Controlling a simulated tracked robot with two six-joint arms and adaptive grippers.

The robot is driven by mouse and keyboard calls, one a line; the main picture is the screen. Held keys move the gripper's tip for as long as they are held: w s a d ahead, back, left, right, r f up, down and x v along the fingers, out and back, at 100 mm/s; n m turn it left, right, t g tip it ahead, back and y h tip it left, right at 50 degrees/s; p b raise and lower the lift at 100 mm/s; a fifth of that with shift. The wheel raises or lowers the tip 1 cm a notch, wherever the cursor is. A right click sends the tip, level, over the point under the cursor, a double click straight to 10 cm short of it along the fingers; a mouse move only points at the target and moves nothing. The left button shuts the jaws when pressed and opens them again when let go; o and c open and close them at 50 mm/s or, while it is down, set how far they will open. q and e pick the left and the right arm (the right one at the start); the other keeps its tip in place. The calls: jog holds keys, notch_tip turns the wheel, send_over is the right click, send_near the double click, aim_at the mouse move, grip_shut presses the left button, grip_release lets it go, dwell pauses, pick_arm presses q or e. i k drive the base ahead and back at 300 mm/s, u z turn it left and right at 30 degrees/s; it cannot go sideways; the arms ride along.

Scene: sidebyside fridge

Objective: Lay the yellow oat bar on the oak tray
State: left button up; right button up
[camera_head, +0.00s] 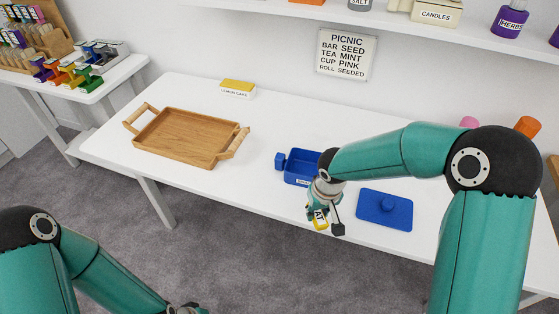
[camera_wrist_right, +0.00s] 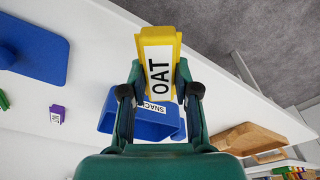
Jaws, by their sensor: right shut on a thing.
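The yellow oat bar (camera_head: 319,223) is held by my right gripper (camera_head: 324,217) above the table's front edge. In the right wrist view, the bar (camera_wrist_right: 160,50) with its white "OAT" label stands between the two dark fingertips of the gripper (camera_wrist_right: 160,92). The oak tray (camera_head: 185,138) lies on the left part of the white table. It looks empty and has a handle at each end. The right gripper is to the right of the tray and nearer the front. My left gripper (camera_head: 187,309) is only partly in view at the bottom edge, its fingers cut off.
A blue snack box (camera_head: 303,166) stands behind the right gripper, with its blue lid (camera_head: 385,208) lying to the right. A yellow lemon cake box (camera_head: 237,88) stands at the back. The table is clear between the tray and the blue box. A shelf (camera_head: 400,28) hangs above.

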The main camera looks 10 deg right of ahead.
aim_at(200, 141)
jog(key=u, duration=0.05)
jog(key=k, duration=1.1)
jog(key=u, duration=0.75)
jog(key=i, duration=1.25)
jog(key=u, duration=0.5)
jog(key=i, duration=1.25)
jog(key=z, duration=0.8)
jog(key=i, duration=0.6)
jog(key=z, duration=0.35)
jog(key=k, duration=0.9)
jog(key=z, duration=0.15)
jog(key=i, duration=0.55)
jog(key=z, duration=0.05)
